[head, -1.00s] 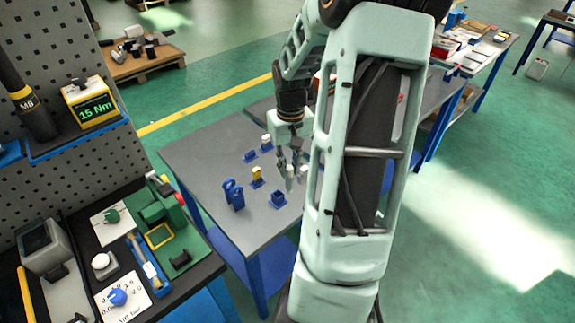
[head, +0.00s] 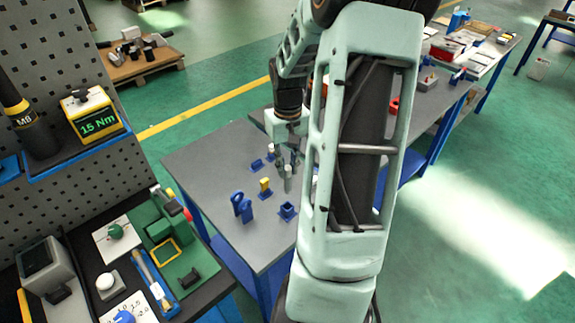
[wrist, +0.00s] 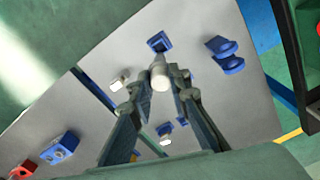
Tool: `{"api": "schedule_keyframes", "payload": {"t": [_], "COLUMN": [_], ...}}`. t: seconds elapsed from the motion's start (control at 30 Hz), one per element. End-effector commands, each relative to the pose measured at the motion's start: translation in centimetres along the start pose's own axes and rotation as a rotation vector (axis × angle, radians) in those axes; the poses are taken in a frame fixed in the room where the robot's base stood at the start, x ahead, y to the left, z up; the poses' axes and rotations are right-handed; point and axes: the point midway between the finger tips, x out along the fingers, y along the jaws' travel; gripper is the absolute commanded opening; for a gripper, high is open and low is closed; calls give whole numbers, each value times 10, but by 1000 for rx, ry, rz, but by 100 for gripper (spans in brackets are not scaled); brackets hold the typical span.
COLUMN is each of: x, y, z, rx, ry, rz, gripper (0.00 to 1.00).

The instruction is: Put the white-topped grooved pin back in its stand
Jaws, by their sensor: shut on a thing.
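My gripper (head: 287,168) is shut on a pale, white-topped pin (head: 288,180) and holds it upright above the grey table. In the wrist view the pin's round white top (wrist: 160,77) shows between the fingertips. Its groove cannot be made out. A blue square stand (head: 287,211) with an open, empty-looking top is on the table, nearer the front edge than the pin. In the wrist view this stand (wrist: 159,42) is just beyond the pin, apart from it. The pin's lower end is hidden in the wrist view.
A yellow-topped piece (head: 265,186) in a blue stand is close on the left. A blue two-part holder (head: 241,207) stands further left. Behind are a low blue stand (head: 256,165) and a white-topped piece (head: 270,151). The table's left part (head: 205,165) is clear. My arm hides its right part.

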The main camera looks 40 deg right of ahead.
Motion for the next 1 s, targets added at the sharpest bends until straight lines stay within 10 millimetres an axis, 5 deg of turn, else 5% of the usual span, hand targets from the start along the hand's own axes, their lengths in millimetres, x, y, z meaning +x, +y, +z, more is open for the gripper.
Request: {"api": "schedule_keyframes", "payload": {"t": [0.6, 1.0], "x": [54, 57], "y": [0, 0], "z": [0, 0], "rx": [-3, -2], "ry": [0, 0], "rz": [1, 1], "gripper": [0, 0]}}
